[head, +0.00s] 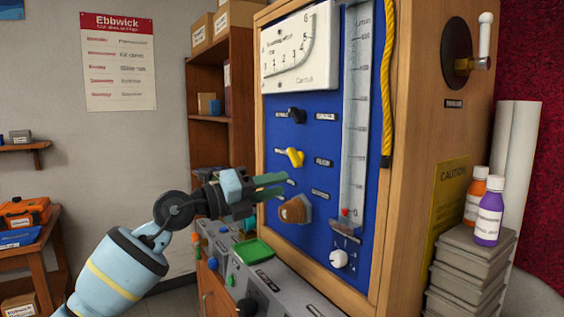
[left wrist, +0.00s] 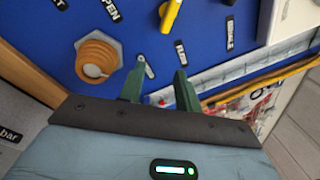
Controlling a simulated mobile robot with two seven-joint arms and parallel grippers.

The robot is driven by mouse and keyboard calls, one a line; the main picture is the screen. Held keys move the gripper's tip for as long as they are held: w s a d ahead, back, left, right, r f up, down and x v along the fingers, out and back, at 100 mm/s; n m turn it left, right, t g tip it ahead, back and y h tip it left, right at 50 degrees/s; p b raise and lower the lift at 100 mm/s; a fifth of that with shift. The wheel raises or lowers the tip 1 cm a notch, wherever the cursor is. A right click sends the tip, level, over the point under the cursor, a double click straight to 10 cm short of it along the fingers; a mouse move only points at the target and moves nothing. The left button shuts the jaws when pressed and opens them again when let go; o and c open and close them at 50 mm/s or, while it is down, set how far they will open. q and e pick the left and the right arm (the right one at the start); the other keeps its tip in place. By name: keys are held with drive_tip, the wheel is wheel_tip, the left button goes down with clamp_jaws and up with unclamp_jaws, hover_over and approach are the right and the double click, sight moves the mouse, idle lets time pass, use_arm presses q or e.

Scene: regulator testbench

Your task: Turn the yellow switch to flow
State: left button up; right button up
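The yellow switch (head: 294,157) is on the blue panel, left of a small label (head: 322,162) that is too small to read. Its lever also shows at the top edge of the left wrist view (left wrist: 171,14). My left gripper (head: 277,186) is in front of the panel, a little below and left of the yellow switch. In the left wrist view its two green fingers (left wrist: 160,76) are apart with nothing held between them. The yellow switch lies beyond the fingertips, not between them. My right gripper is not in view.
A black switch (head: 296,115) is above the yellow one. A small metal lever (left wrist: 147,68) is close to one fingertip. An orange-brown knob (head: 295,209), a clear flow tube (head: 355,120) and a white knob (head: 339,259) are nearby. A grey console (head: 262,275) stands below.

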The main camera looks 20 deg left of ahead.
sight(291, 158)
use_arm(q)
drive_tip(key=a+r+y, duration=0.3)
drive_tip(key=a+r, duration=0.1)
drive_tip(key=r, duration=0.1)
drive_tip(key=shift+t, duration=0.3)
drive_tip(key=shift+x, duration=4.15)
drive_tip(key=shift+w+a+f, duration=0.15)
drive_tip(key=shift+a, duration=0.05)
drive_tip(key=shift+h, duration=0.3)
clamp_jaws()
